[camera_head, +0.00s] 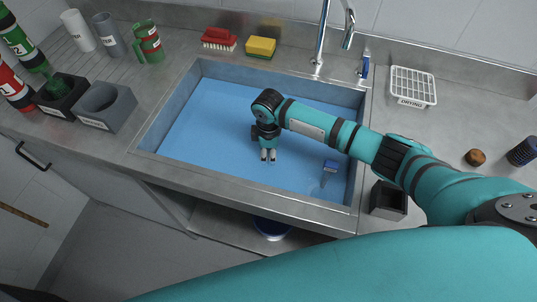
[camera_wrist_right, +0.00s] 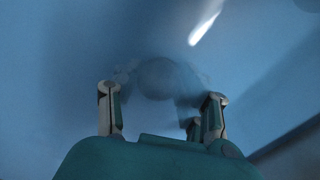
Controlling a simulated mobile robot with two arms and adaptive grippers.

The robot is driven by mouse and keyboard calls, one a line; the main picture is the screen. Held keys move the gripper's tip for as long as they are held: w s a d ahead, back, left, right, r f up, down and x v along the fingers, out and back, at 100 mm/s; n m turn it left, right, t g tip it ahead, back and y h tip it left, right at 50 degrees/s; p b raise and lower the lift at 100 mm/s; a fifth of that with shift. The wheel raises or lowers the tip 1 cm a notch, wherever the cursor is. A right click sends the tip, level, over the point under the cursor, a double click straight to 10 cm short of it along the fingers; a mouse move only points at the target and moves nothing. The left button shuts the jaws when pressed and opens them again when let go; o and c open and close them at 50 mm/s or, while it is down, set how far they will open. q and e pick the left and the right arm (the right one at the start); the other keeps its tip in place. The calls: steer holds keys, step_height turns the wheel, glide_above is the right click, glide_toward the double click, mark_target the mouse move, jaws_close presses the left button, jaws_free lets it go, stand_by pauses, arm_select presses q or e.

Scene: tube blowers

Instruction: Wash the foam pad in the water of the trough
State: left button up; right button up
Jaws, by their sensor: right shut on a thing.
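The steel trough (camera_head: 335,217) is filled with blue water (camera_head: 208,125). My right gripper (camera_head: 268,156) points down into the middle of the trough, with its fingertips at or under the water. In the right wrist view, its two fingers (camera_wrist_right: 160,115) stand apart around a dim, rounded, blue-tinted thing, likely the foam pad (camera_wrist_right: 158,78). The pad's outline is blurred and it does not show in the head view. My left gripper is out of view.
A red brush (camera_head: 219,39), a yellow sponge (camera_head: 261,47) and the tap (camera_head: 321,40) are behind. A white drying rack (camera_head: 413,86) and a dark open box (camera_head: 388,201) are at right.

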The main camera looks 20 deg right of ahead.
steer(key=shift+s+d, duration=0.15)
steer(key=shift+d, duration=0.05)
steer(key=shift+a, duration=0.2)
steer(key=shift+w+a, duration=0.35)
stand_by(0.3)
step_height(320, 180, up, 19)
steer(key=p, duration=1.9)
steer(key=shift+f, duration=0.2)
